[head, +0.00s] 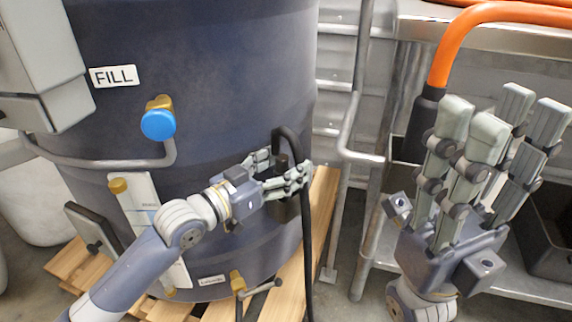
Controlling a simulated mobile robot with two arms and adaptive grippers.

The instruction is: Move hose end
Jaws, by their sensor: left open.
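An orange hose (446,50) comes in from the upper right and bends down into a black hose end (425,112). The black end hangs behind and left of my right gripper's fingers, which partly hide it. My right gripper (497,112) points up with its fingers apart and nothing visible between them. My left gripper (288,176) is open at the tank's right side, its fingers around a dark fitting where a thin black hose (307,250) loops over and hangs down. The fingers partly hide that fitting, so contact is unclear.
The big dark tank (220,60) with a FILL label (114,76) stands on a wooden pallet (322,215). A blue-capped valve (158,124) sticks out from it. A metal rack (412,28) with dark bins (548,225) stands at right, and a grey pipe (349,130) stands between.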

